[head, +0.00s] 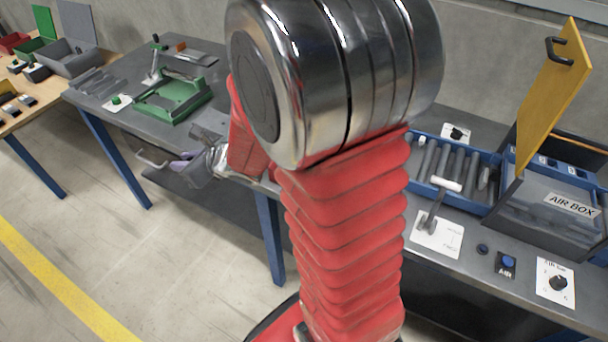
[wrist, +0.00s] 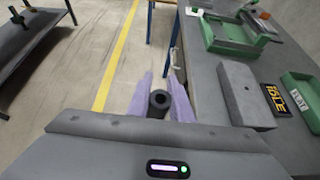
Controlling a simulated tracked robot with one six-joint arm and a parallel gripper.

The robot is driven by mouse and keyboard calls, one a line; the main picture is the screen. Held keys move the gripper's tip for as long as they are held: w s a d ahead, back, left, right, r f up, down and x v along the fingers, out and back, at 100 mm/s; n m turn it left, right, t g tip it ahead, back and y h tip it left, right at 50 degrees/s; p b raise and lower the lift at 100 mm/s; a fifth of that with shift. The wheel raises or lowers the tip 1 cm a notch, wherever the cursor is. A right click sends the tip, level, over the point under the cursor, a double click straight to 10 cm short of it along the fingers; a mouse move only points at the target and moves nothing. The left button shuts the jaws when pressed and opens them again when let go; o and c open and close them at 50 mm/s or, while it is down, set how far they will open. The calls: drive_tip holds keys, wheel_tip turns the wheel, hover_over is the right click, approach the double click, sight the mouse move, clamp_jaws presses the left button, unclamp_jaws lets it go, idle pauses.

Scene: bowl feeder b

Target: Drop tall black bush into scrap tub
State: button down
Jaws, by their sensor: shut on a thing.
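A black bush (wrist: 159,101), a dark cylinder with a round hole in its end, sits between the purple fingers of my gripper (wrist: 161,97) in the wrist view. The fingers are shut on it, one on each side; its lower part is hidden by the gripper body. In the head view my gripper (head: 190,168) hangs by the front edge of the grey bench, left of my red arm, and the bush cannot be made out there. I cannot tell which container is the scrap tub; no tub is labelled so in view.
In the wrist view a grey block (wrist: 243,96) and a green FLAT tray (wrist: 302,92) lie right of my gripper. A blue tray (head: 488,207) of bars stands at right. Open floor lies left.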

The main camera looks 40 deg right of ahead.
drive_tip(key=w+d+r+n+y, duration=0.1)
drive_tip(key=d+r, duration=0.1)
drive_tip(key=d, duration=0.5)
drive_tip(key=s+d+f+n+g+y, duration=0.1)
drive_tip(key=s+d+n+g+y, duration=0.1)
drive_tip(key=s+d, duration=1.3)
drive_tip(key=d+n+y, duration=0.1)
drive_tip(key=d+n, duration=0.1)
drive_tip(key=d, duration=0.1)
drive_tip(key=shift+s+g+y, duration=0.3)
drive_tip(key=shift+s, duration=0.05)
drive_tip(key=shift+f, duration=0.1)
drive_tip(key=shift+f, duration=2.9)
drive_tip(key=c, duration=1.5)
unclamp_jaws()
